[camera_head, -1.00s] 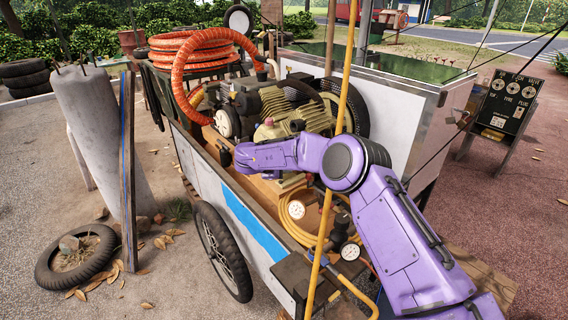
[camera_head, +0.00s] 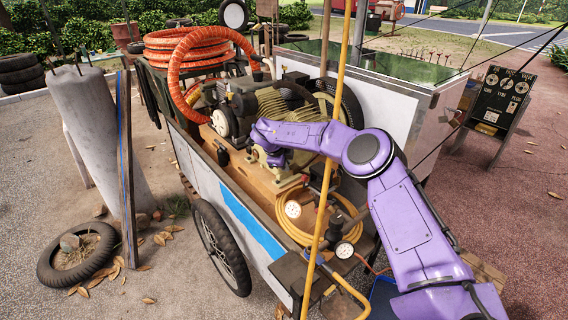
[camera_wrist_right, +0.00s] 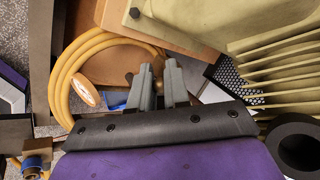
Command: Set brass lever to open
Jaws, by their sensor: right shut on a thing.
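My right gripper (camera_head: 275,160) is low over the cart bed, beside the ribbed compressor. It also shows in the right wrist view (camera_wrist_right: 161,76), its two grey fingers close together with a narrow gap. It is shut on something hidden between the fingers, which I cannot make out. I cannot pick out the brass lever for certain in either view. The compressor (camera_head: 285,104) with its pale ribs is just behind the gripper, and its ribs fill the upper right of the wrist view (camera_wrist_right: 275,50). My left gripper is not in view.
A coiled yellow hose (camera_head: 288,226) and gauges (camera_head: 344,250) lie in the cart's near end. A small black fitting (camera_head: 222,153) sits near the left cart wall. Orange hose (camera_head: 185,48) is coiled at the far end.

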